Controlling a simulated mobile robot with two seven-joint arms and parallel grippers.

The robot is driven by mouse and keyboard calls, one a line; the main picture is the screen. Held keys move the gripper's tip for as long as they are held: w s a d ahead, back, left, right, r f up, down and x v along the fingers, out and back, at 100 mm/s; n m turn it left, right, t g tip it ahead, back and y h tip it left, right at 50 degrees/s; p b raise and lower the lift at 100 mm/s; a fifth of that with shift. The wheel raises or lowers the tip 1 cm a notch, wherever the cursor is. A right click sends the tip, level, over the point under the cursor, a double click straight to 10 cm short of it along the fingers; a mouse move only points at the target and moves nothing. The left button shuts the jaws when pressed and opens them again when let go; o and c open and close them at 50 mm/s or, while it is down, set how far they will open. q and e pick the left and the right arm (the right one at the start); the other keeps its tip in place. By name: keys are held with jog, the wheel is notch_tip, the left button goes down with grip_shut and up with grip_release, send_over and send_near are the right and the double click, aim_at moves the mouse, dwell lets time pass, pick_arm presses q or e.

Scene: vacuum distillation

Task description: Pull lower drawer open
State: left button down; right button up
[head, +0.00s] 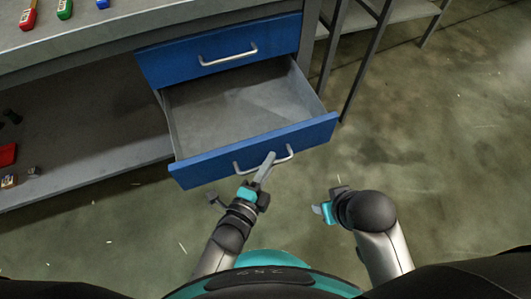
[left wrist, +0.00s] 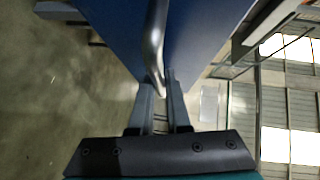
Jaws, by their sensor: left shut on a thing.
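The lower drawer (head: 255,149) is blue-fronted and stands pulled out, its empty grey inside showing in the head view. Its metal handle (head: 284,158) is on the front face. My left gripper (head: 268,165) is at the handle, with its fingers shut on the bar. In the left wrist view the handle bar (left wrist: 153,45) runs down between the fingers (left wrist: 160,95), against the blue drawer front (left wrist: 110,30). My right gripper (head: 322,209) hangs to the right of the drawer front, apart from it; its finger opening is not clear.
The upper blue drawer (head: 220,50) is shut above. The workbench (head: 100,45) carries several coloured items at its upper left. A lower shelf (head: 90,140) holds small objects. Dark table legs (head: 362,60) stand at the right. The floor (head: 440,170) on the right is clear.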

pick_arm(q)
jog(key=shift+s, duration=0.2)
pick_arm(e)
jog(key=shift+f, duration=0.1)
pick_arm(q)
jog(key=c, duration=0.9)
grip_release()
jog(key=shift+p+v, duration=2.25)
jog(key=shift+v, duration=5.35)
pick_arm(e)
jog(key=s+f+g, duration=0.1)
jog(key=s+f, duration=0.2)
jog(key=f, duration=0.5)
jog(key=shift+s+d+f, duration=0.3)
jog(key=shift+s+f, duration=0.05)
pick_arm(q)
jog(key=shift+f, duration=0.1)
